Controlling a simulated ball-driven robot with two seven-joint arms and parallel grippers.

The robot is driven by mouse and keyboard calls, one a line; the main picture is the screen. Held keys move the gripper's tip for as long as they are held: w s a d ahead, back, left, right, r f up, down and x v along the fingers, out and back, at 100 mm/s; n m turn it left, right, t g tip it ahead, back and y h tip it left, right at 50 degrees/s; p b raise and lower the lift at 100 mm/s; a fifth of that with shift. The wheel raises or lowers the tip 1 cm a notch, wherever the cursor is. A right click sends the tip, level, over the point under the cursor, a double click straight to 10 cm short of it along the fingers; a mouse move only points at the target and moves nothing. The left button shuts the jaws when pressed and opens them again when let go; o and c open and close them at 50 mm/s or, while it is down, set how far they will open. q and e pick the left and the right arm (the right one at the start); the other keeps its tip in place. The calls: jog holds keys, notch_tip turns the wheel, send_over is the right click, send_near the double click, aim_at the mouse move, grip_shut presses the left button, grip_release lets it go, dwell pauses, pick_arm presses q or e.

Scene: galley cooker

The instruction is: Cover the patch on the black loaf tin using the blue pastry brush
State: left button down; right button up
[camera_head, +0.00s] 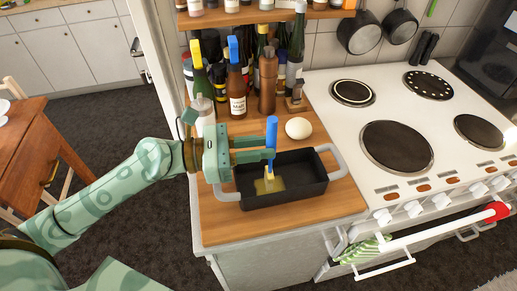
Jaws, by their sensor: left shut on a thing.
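The black loaf tin (305,185) stands on the wooden counter, with a grey handle at each end. A yellowish patch (274,186) shows on its inside floor toward the left. My left gripper (267,148) reaches in from the left, above the tin's left part, and is shut on the blue pastry brush (271,130). The brush is nearly upright, its pale bristles down inside the tin at the patch. I cannot tell how firmly the bristles touch the floor. My right gripper is not in view.
A white egg (298,128) lies just behind the tin. Several bottles (237,90) crowd the back of the counter (225,232). The white cooker (345,123) with dark hotplates is at the right. Bare counter lies in front of the tin.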

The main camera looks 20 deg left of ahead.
pick_arm(q)
jog(key=shift+r+p, duration=0.15)
jog(key=shift+p, duration=0.15)
jog(key=shift+f, duration=0.2)
dwell(1.5)
